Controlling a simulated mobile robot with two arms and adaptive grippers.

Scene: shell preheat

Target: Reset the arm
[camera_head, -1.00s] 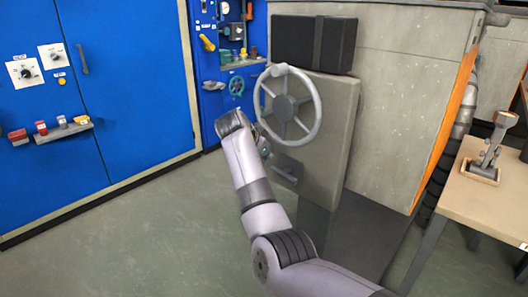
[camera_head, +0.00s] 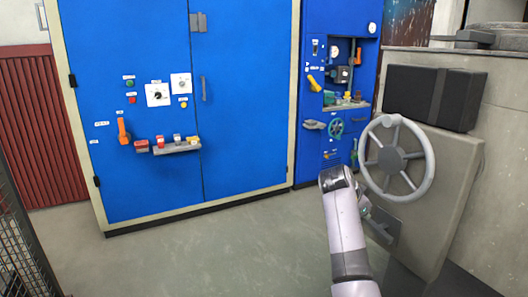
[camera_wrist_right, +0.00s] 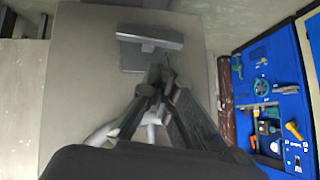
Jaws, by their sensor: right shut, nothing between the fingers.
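My right arm reaches up from the bottom right of the head view, its wrist just left of the grey handwheel (camera_head: 425,165). My right gripper (camera_head: 366,205) is mostly hidden behind the wrist there, in front of the grey door (camera_head: 455,200) that bears the wheel. In the right wrist view the gripper (camera_wrist_right: 160,76) is shut and empty. Its fingertips lie in front of the grey plate and handle (camera_wrist_right: 150,40); contact cannot be told. Part of the wheel (camera_wrist_right: 105,133) shows behind the fingers. My left gripper is not in view.
A blue cabinet (camera_head: 245,110) with knobs and an orange handle (camera_head: 123,131) stands at the back left. A blue instrument panel (camera_head: 310,165) stands right of it. A dark box (camera_head: 430,97) sits above the wheel. A mesh fence (camera_head: 20,245) edges the left. The floor (camera_head: 210,250) between is clear.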

